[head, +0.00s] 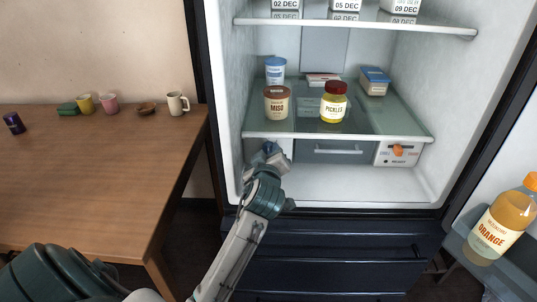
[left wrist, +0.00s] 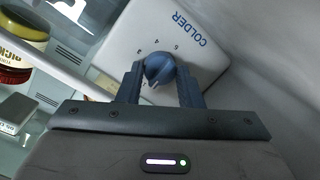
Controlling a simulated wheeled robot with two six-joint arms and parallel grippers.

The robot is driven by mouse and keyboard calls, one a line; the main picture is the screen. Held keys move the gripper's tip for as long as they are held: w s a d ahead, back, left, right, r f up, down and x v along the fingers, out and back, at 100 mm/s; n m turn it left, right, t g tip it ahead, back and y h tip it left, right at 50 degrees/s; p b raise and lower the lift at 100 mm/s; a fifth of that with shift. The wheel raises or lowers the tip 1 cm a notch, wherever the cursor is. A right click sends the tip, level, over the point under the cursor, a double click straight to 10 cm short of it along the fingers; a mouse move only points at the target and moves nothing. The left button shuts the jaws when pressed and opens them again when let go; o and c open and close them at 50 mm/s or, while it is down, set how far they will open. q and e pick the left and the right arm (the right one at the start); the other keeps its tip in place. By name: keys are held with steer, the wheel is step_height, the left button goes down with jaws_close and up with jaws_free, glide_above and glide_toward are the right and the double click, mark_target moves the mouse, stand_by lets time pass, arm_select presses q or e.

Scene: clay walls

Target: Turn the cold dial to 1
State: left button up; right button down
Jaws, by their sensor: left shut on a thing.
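The cold dial is a round blue knob (left wrist: 158,68) on a white panel (left wrist: 205,62) printed COLDER, with small numbers around the knob. In the left wrist view the panel appears turned, and I cannot read for sure which number the knob points at. My left gripper (left wrist: 160,78) is shut on the knob, one finger on each side. In the head view my left gripper (head: 267,156) reaches into the fridge below the lower glass shelf, at the left; there it hides most of the dial. My right gripper is not in view.
The glass shelf (head: 300,134) above my gripper holds a miso tub (head: 277,103), a pickles jar (head: 334,103) and other packs. A second panel with an orange knob (head: 398,150) is at the right. An orange bottle (head: 500,222) stands in the door; a wooden table (head: 90,170) is left.

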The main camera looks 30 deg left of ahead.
arm_select(q)
steer(key=o, duration=1)
steer(key=shift+c, duration=0.2)
steer(key=v, duration=1)
steer(key=shift+s+d, duration=0.2)
steer(key=shift+s, duration=0.05)
